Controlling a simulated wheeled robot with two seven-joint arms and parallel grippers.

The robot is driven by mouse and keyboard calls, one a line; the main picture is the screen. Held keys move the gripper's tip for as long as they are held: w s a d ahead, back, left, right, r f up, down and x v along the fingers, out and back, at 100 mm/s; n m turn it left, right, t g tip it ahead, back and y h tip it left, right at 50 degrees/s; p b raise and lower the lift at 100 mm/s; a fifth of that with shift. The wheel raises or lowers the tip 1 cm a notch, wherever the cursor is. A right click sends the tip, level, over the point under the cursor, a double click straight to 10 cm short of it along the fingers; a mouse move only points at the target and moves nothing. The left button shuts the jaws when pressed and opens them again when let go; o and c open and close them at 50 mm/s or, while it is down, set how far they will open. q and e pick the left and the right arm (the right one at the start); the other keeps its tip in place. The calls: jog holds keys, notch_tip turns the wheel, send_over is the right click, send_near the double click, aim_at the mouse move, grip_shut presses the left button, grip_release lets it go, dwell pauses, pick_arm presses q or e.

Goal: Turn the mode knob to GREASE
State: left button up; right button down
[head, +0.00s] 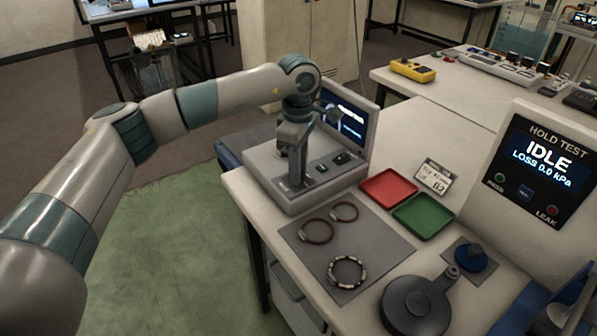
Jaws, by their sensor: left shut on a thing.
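A light grey device with a tilted screen (347,124) stands at the back left of the bench. My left gripper (295,172) points down onto the left part of its panel (330,180) and is shut, apparently on the mode knob. The knob is hidden by the jaws, so its setting cannot be read. The screen is partly covered by my wrist and its text is too small to read. A green-lit button (321,168) and a dark switch (342,158) sit right of the jaws. Part of my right gripper (562,308) seems to show at the lower right corner; its jaws are unclear.
A red tray (389,187) and a green tray (423,216) lie right of the device, by a label card (434,177). Several rings lie on a grey mat (372,245). A round dark lidded part (415,305) and a hold-test display reading IDLE (545,165) are further right.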

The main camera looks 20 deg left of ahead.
pick_arm(q)
jog(key=shift+r, duration=0.1)
jog(key=o, duration=1.1)
jog(key=shift+c, duration=0.2)
jog(key=shift+r, duration=0.45)
notch_tip(320, 180, up, 16)
jog(key=b, duration=0.1)
jog(key=shift+r+b, duration=0.2)
jog(key=shift+b, duration=0.2)
pick_arm(e)
jog(key=r, duration=0.2)
jog(key=w+r, duration=0.1)
jog(key=shift+w+a+r, duration=0.1)
jog(key=shift+a+r, duration=0.2)
jog(key=shift+r, duration=0.1)
jog(key=shift+w+r, duration=0.1)
jog(key=shift+w, duration=0.15)
